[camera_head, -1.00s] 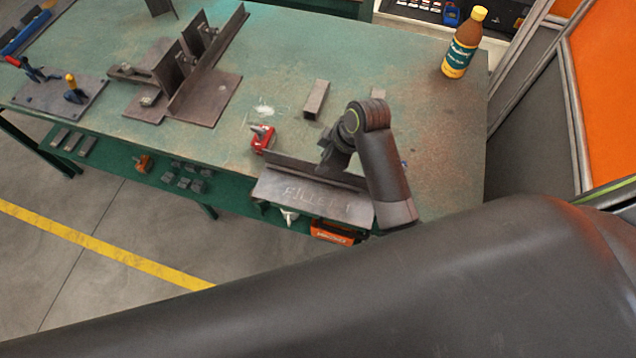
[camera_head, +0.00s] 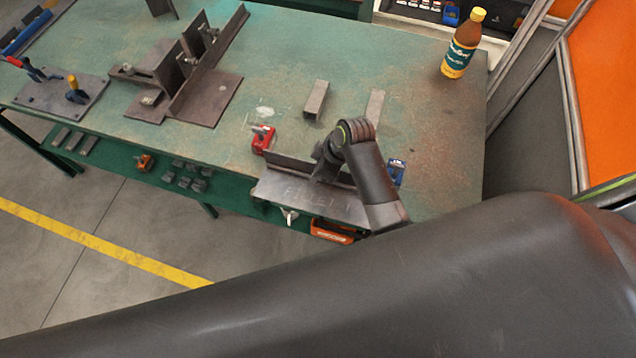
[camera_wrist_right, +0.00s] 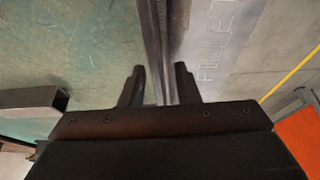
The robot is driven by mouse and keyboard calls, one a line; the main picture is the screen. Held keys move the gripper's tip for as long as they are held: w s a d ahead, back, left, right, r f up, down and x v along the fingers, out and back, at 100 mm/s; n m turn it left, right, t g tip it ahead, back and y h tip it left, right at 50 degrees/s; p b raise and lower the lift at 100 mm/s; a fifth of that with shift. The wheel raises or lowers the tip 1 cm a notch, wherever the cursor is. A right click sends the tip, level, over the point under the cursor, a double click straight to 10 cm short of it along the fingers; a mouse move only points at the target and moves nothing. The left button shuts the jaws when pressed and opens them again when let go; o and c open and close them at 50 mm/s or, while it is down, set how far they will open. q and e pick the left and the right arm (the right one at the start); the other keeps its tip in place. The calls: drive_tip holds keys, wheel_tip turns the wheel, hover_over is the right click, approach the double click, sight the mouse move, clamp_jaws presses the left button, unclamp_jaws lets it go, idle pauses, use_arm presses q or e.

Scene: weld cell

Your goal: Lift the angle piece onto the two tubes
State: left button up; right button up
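The angle piece (camera_head: 290,187) lies along the front edge of the table. Its flat leg carries chalk letters and its other leg stands up at the back. Two short grey square tubes, a left one (camera_head: 316,99) and a right one (camera_head: 375,104), lie behind it on the table. My right gripper (camera_head: 322,168) is at the angle piece's upright leg. In the right wrist view my right gripper (camera_wrist_right: 159,72) is open, with a finger on each side of the upright leg (camera_wrist_right: 152,35) and gaps showing. My left gripper is not in view.
A red clamp or magnet (camera_head: 263,139) sits just left of the angle piece, and a blue one (camera_head: 396,172) right of my arm. A welded fixture (camera_head: 190,80) stands at the back left. A bottle (camera_head: 462,45) stands at the back right. The table between them is mostly clear.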

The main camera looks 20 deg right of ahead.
clamp_jaws()
idle(1.1)
drive_tip(key=shift+w+r, duration=0.2)
drive_tip(key=shift+r, duration=0.05)
